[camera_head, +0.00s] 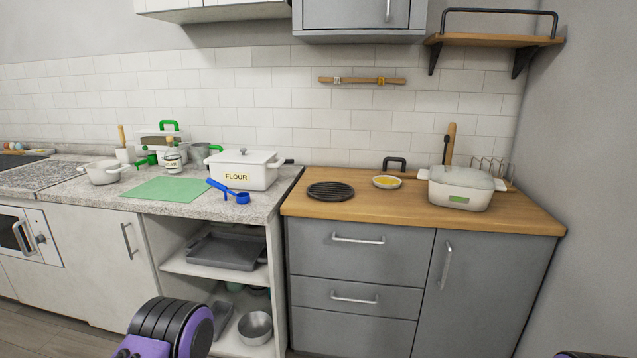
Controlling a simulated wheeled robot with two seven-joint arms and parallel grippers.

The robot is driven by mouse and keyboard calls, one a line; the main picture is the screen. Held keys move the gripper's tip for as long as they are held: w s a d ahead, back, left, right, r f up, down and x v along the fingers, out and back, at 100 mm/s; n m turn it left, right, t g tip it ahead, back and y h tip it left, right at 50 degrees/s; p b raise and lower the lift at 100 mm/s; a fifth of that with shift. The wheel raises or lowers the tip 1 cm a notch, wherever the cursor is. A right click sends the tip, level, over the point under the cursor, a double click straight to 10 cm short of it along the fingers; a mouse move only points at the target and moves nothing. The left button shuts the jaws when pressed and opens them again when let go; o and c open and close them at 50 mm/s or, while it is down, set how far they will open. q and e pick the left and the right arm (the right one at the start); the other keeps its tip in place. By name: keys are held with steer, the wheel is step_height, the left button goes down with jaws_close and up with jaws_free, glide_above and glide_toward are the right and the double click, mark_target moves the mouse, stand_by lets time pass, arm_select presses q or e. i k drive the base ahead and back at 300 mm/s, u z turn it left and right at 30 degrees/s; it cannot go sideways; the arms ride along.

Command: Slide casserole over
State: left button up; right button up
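A white lidded casserole (458,197) with a green label on its front stands upright on the right part of the wooden counter (400,222). Its lid looks pale and closed, and small handles show at its sides. A round black slatted trivet (331,190) lies flat on the same counter to the left, with clear wood between it and the casserole. A purple and black part of my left arm shows at the bottom left, well below the counter. Neither gripper shows, and nothing of mine touches the casserole.
A small dish with yellow contents (387,182) sits between trivet and casserole, towards the back. A wire rack (490,168) stands behind the casserole by the right wall. A white FLOUR box (245,169) and blue measuring scoops (236,196) are on the grey counter. The wooden counter's front strip is clear.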

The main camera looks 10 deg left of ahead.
mark_target(447, 196)
steer(key=z, duration=0.95)
steer(key=i, duration=1.25)
steer(key=u, duration=0.7)
steer(key=i, duration=0.3)
steer(key=u, duration=0.3)
